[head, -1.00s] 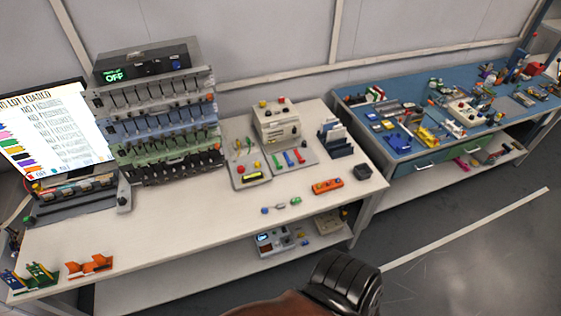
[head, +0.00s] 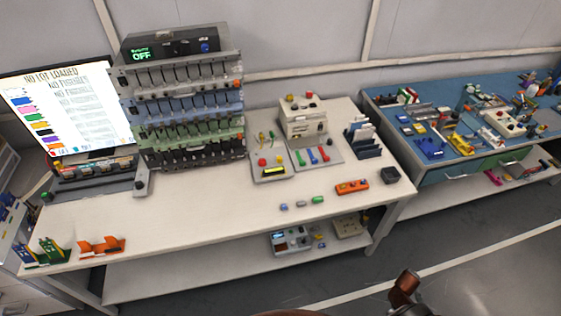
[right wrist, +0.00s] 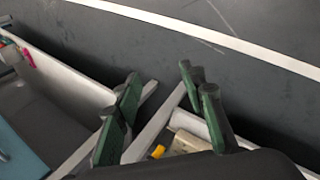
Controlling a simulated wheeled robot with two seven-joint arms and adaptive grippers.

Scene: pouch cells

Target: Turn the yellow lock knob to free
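No yellow knob can be singled out as the lock knob; several small yellow parts show. In the head view, a beige box (head: 303,122) on the white bench has a small yellow knob (head: 289,98) and a red one on top. In the right wrist view, a small yellow part (right wrist: 158,151) shows beyond my fingers, beside a beige object (right wrist: 187,143). My right gripper (right wrist: 160,84) is open, its green-and-black fingers well apart with nothing between them, over the floor and bench edges. My left gripper is not in view.
The white bench (head: 200,215) holds a tall cell rack (head: 190,112), a lit screen (head: 70,105), an orange block (head: 352,187) and orange holders (head: 102,246). A blue bench (head: 410,115) with many small parts stands at right. The white bench's front middle is clear.

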